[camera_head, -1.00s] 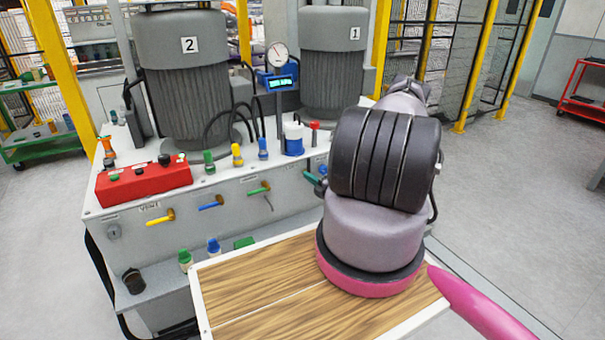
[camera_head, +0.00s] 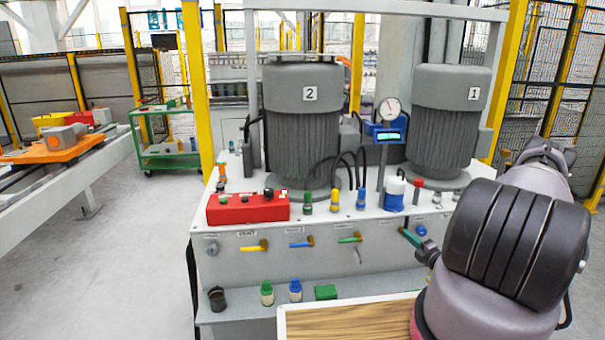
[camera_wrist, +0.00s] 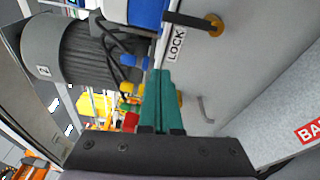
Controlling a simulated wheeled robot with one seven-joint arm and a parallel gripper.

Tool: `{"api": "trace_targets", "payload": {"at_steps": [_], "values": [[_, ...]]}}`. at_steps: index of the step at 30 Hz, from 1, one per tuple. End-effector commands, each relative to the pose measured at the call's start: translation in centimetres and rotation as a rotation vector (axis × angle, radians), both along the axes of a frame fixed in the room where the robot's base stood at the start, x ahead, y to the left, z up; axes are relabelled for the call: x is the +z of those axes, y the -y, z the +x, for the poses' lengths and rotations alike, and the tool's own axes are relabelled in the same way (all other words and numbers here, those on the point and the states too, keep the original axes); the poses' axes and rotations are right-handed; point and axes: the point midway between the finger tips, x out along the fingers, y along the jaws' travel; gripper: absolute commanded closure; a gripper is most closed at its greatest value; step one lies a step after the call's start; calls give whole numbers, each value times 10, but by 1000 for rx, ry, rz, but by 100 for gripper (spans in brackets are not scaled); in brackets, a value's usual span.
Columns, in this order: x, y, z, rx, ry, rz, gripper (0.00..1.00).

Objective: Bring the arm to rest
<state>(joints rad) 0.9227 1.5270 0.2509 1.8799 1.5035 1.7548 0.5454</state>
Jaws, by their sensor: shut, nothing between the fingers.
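My gripper (camera_wrist: 158,75) shows in the wrist view as two teal fingers lying together, with nothing between them. In the head view its teal tip (camera_head: 408,236) shows at the front of the white hydraulic cabinet (camera_head: 330,265), near the right end of the row of coloured valve levers. My arm's dark ribbed link (camera_head: 515,240) fills the right side and hides part of the cabinet. Whether the fingertips touch the cabinet I cannot tell. In the wrist view a dark lever with a yellow hub (camera_wrist: 212,24) sits beside a LOCK label (camera_wrist: 176,45), apart from the fingers.
Grey motor 2 (camera_head: 302,130) and motor 1 (camera_head: 440,120) stand on the cabinet, with a dial gauge (camera_head: 389,108) between them. A red control box (camera_head: 247,207) is at its left. A wooden-topped board (camera_head: 350,322) lies below. The floor at left is open.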

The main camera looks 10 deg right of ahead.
Motion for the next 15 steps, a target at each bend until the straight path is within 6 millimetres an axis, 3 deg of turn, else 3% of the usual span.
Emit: {"api": "trace_targets", "payload": {"at_steps": [7, 15], "values": [[119, -53, 29, 361, 152, -331, 100], [238, -134, 13, 781, 365, -762, 100]]}}
